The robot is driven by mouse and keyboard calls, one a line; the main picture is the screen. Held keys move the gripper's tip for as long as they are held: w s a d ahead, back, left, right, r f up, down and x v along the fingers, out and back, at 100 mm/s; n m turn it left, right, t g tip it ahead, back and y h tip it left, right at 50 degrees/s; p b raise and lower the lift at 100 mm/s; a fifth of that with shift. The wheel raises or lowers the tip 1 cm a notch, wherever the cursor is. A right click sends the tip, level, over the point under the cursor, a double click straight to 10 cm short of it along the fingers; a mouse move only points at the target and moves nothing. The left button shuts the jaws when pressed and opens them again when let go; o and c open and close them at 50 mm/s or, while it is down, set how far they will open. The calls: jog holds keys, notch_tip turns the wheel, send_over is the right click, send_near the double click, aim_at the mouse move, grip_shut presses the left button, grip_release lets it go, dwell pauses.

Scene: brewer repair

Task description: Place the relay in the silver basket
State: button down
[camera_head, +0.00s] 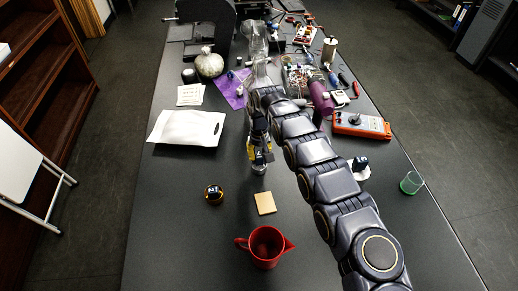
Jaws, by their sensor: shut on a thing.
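My gripper (259,152) hangs over the middle of the table, pointing down, with yellow showing on its side. It is shut on a small dark block with a white mark, which appears to be the relay (264,157). A small silvery round thing, likely the silver basket (259,170), is right below the gripper and partly hidden by it. I cannot tell whether the block touches the basket or is above it. Similar dark blocks sit in an amber dish (213,201) to the left and on a white saucer (362,174) to the right, behind my arm.
A red pitcher (266,246) and a tan square (265,203) stand in front. A white board (186,128) lies left, an orange meter (361,125) and a green glass (412,183) right. The back is cluttered. The front left of the table (165,245) is clear.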

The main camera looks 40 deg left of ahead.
aim_at(259, 155)
jog(key=c, duration=1)
grip_release()
notch_tip(259, 155, up, 7)
jog(key=shift+r, duration=0.1)
